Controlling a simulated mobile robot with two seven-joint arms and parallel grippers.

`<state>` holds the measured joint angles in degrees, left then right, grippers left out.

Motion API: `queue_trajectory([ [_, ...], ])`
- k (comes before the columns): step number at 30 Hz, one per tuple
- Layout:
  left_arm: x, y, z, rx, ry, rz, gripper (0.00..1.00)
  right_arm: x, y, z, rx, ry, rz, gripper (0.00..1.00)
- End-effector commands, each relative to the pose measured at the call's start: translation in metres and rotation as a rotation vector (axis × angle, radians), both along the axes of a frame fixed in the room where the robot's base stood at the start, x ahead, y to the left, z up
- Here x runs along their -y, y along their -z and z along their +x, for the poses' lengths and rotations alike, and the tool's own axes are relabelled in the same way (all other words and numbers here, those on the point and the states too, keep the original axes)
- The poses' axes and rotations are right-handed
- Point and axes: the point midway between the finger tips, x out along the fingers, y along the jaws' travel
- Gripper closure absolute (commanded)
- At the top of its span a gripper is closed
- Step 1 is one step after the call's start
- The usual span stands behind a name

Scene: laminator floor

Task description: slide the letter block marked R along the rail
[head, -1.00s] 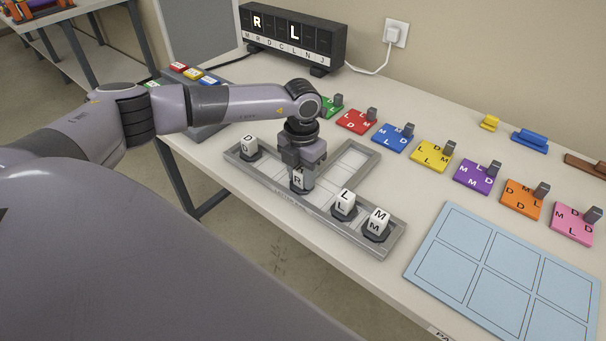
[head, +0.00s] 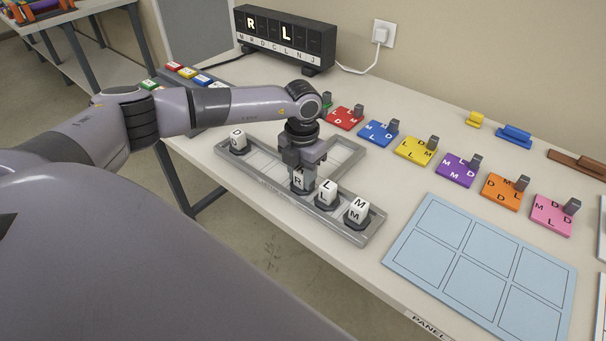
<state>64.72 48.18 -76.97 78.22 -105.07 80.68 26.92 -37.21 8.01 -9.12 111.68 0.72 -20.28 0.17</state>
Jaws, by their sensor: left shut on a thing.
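The letter block marked R (head: 298,183) stands in the grey rail (head: 345,158), its lower part visible under my left gripper (head: 300,166). My left gripper reaches down from above and is shut on this block. The block marked L (head: 326,194) is close on its right; I cannot tell whether they touch. The block marked M (head: 357,212) stands near the rail's right end. The block marked D (head: 238,141) stands at the left end, with empty rail between it and R. My right gripper is not in view.
A black display (head: 285,38) at the back shows R and L lit. Coloured letter plates with grey posts, such as the yellow plate (head: 412,152), line the table behind the rail. A light blue panel with square outlines (head: 480,262) lies at the right front.

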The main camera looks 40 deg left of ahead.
Motion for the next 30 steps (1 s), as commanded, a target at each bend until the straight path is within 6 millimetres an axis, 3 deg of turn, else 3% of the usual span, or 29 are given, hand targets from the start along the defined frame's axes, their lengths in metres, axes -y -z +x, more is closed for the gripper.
queue_trajectory([
  [8, 0.0, -0.001, 0.001, 0.002, -0.001, 0.0, 1.0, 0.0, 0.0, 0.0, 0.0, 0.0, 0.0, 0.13],
  [9, 0.0, -0.001, 0.001, 0.002, -0.001, 0.0, 0.54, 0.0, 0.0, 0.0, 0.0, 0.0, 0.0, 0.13],
  [11, 0.0, -0.001, 0.001, 0.002, -0.001, 0.0, 0.34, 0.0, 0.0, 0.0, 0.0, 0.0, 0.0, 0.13],
  [22, 0.0, -0.006, 0.001, 0.003, 0.0, 0.0, 0.34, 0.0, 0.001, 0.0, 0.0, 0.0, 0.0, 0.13],
  [30, 0.0, -0.047, 0.001, 0.005, 0.0, -0.001, 0.34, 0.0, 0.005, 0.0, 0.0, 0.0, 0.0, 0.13],
])
